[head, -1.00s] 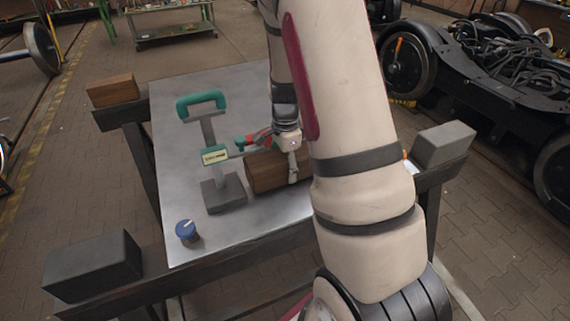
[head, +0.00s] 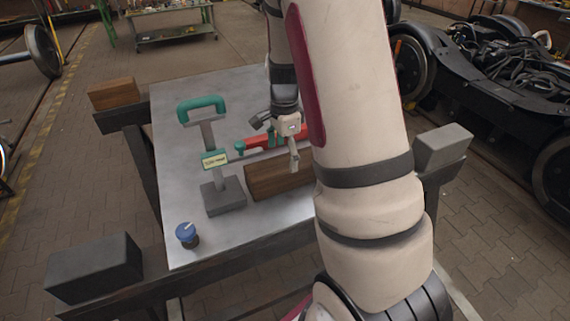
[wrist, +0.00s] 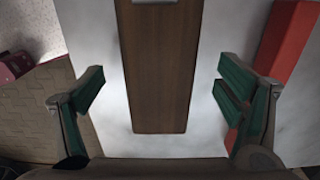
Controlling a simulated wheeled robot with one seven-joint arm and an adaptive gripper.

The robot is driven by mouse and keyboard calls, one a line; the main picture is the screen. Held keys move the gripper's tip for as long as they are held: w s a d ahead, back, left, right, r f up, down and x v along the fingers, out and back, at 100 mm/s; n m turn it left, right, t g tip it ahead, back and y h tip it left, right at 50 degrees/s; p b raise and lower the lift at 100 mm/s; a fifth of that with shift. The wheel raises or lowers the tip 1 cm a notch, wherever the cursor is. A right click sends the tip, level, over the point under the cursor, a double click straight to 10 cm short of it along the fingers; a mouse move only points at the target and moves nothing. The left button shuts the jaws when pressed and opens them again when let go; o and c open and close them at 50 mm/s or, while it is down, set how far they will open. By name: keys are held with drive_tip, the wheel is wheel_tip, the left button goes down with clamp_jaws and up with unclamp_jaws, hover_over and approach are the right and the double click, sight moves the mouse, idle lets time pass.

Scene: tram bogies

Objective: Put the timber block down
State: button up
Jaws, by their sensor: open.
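The timber block (head: 273,183) is a long brown wooden block lying flat on the grey metal tabletop (head: 225,245). My gripper (head: 279,147) is above it with its fingers spread, holding nothing. In the wrist view the timber block (wrist: 156,75) runs lengthwise between the two green-padded fingers of my gripper (wrist: 163,90), with clear gaps on both sides. Part of the block's right end is hidden behind my arm in the head view.
A red bar (head: 262,141) lies just behind the block. A gauge stand (head: 224,196) with a teal handle stands at its left. A blue-capped item (head: 186,234) sits at the front left.

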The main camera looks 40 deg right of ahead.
sight(284, 162)
wheel_tip(284, 162, up, 7)
drive_tip(key=s+a+r+n+t, duration=0.2)
drive_tip(key=s+a+r+n, duration=0.6)
drive_tip(key=a+r+n, duration=0.4)
drive_tip(key=s+a+r+n, duration=0.1)
drive_tip(key=s+a+n, duration=0.3)
drive_tip(key=s, duration=0.3)
drive_tip(key=s+a+n+t, duration=0.1)
drive_tip(key=s+a+n, duration=0.2)
drive_tip(key=s+n, duration=0.2)
drive_tip(key=shift+s+a+r, duration=0.35)
drive_tip(key=shift+s, duration=0.85)
drive_tip(key=shift+r+p, duration=0.1)
drive_tip(key=shift+p, duration=0.25)
